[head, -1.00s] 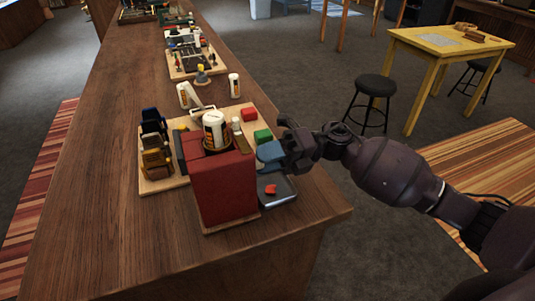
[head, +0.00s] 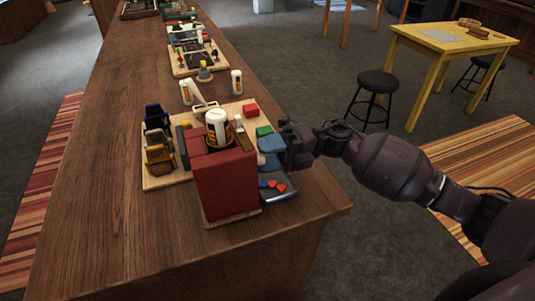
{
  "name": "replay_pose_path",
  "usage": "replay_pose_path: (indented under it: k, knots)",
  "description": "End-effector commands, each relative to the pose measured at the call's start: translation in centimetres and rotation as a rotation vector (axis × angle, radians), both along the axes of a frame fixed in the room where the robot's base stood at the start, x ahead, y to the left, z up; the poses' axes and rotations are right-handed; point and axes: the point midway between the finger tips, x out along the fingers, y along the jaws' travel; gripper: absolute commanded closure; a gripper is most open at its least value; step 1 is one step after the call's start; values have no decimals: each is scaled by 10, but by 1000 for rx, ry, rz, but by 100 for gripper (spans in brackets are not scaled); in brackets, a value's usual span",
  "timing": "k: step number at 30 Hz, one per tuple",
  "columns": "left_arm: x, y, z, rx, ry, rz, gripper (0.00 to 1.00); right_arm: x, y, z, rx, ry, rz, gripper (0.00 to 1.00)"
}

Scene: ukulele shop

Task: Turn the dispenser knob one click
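The dispenser appears to be the blue unit (head: 269,145) at the right side of the wooden board, partly hidden behind a red box and my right gripper. A grey-blue tray (head: 278,197) lies below it, with a blue piece (head: 263,184) and red pieces (head: 276,185) in it. My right gripper (head: 284,151) is at the right side of the blue unit, touching or very close to it. The knob cannot be made out; the gripper may cover it. Whether the fingers are open or closed on something cannot be seen. My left gripper is out of view.
The red box (head: 225,186) stands at the counter's near end with a white cylinder (head: 217,126) behind its top. Small green (head: 264,131) and red (head: 250,110) blocks and brown holders (head: 159,155) share the board. The counter's left side (head: 90,190) is bare.

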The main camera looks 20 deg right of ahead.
Motion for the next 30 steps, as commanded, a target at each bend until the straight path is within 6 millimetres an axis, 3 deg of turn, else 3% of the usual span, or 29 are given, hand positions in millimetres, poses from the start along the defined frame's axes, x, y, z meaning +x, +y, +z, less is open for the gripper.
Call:
replay_pose_path:
  k: [13,30]
  knots:
    - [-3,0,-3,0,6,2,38,0,-8,-2,-2,2,-1,39]
    - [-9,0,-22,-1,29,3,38,5,-97,-6,-2,3,-1,39]
